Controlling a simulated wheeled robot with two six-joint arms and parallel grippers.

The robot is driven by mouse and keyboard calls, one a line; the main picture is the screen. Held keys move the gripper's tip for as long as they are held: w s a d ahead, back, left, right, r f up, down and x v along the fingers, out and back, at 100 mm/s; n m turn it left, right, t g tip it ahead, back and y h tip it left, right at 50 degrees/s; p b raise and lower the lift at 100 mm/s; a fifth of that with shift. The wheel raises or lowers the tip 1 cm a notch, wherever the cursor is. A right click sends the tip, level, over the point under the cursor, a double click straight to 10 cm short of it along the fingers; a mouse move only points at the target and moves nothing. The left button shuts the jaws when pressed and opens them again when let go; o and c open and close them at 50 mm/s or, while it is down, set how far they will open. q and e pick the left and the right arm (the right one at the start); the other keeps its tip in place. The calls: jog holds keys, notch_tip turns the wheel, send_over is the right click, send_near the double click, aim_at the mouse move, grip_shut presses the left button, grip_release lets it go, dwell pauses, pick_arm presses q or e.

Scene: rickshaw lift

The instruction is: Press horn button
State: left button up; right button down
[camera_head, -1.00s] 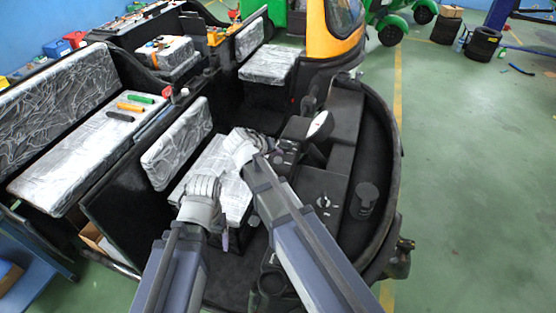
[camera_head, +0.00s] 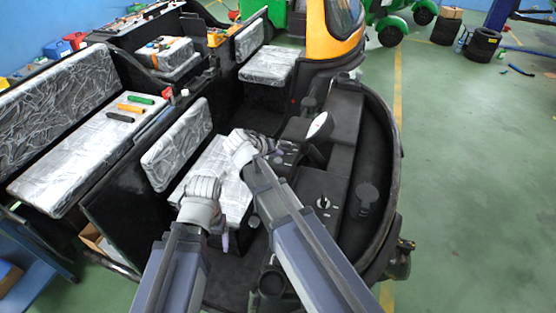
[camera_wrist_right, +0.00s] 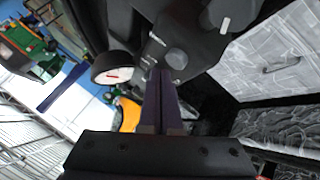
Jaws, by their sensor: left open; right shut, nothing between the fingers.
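The dark handlebar control panel (camera_head: 287,156) stands at the front of the open rickshaw. In the right wrist view it shows small marked switches and a round grey button (camera_wrist_right: 176,58), which looks like the horn button. My right gripper (camera_wrist_right: 165,73) is shut and empty, its dark purple fingers pointing at the panel just beside the round button. I cannot tell whether the tips touch it. In the head view my right gripper (camera_head: 275,156) is at the panel, the button too small to make out. My left gripper (camera_head: 226,241) hangs low beside the front seat, open and empty.
A white round gauge (camera_head: 317,125) stands right of the panel and also shows in the right wrist view (camera_wrist_right: 112,68). A console with a key switch (camera_head: 323,202) lies nearer. The silvery front seat (camera_head: 233,190) is beneath my arms.

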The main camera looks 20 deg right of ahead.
aim_at(276, 162)
dwell(0.7)
jog(key=shift+f+b, duration=0.4)
jog(key=shift+b, duration=0.05)
jog(key=shift+f+b, duration=0.45)
dwell(0.6)
jog(key=shift+r, duration=0.1)
jog(key=shift+r+p, duration=0.8)
jog(key=shift+p, duration=0.1)
notch_tip(276, 162, up, 5)
jog(key=p, duration=0.5)
